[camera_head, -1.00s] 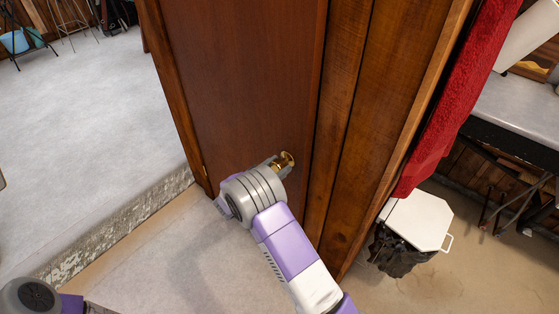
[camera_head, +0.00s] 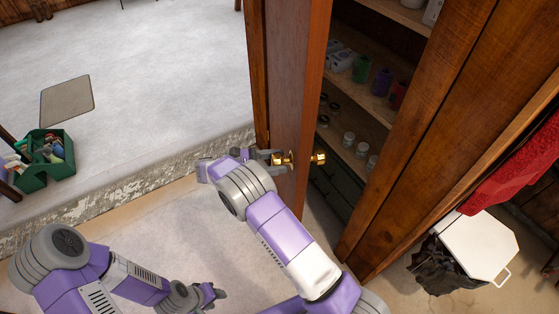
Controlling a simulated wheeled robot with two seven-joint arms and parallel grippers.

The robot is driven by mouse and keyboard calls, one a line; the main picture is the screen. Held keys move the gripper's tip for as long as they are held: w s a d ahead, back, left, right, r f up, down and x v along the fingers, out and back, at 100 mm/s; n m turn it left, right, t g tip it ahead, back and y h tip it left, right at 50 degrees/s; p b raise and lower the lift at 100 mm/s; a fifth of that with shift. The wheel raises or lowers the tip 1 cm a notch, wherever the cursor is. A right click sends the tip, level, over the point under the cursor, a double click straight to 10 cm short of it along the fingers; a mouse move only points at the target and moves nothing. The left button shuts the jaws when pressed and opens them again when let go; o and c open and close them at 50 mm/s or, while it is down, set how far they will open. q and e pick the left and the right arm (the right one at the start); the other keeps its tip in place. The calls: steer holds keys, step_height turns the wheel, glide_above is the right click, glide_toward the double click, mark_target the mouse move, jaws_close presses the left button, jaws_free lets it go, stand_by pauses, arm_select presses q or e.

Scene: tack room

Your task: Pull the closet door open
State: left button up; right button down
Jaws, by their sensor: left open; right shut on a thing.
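The brown wooden closet door (camera_head: 290,75) stands partly open, with a gap between its edge and the frame on the right. A brass knob (camera_head: 287,160) is on its outer face, and a second brass knob (camera_head: 319,157) shows on its inner side. My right gripper (camera_head: 276,158) is shut on the outer knob. My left gripper (camera_head: 213,294) is open and empty, low over the floor to the left of my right arm, apart from the door.
Closet shelves (camera_head: 362,155) hold jars, cups and boxes behind the door. A green caddy (camera_head: 45,175) and a grey mat (camera_head: 66,101) lie on the floor at left. A white-lidded bin (camera_head: 478,245) and a red towel (camera_head: 515,165) are at right. The pale floor before the door is clear.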

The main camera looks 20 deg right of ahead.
steer(key=shift+d+r, duration=0.1)
steer(key=shift+r, duration=0.1)
steer(key=shift+c, duration=1.9)
jaws_free()
steer(key=shift+f, duration=0.1)
steer(key=p+v, duration=0.1)
steer(key=v, duration=0.6)
steer(key=shift+a, duration=0.35)
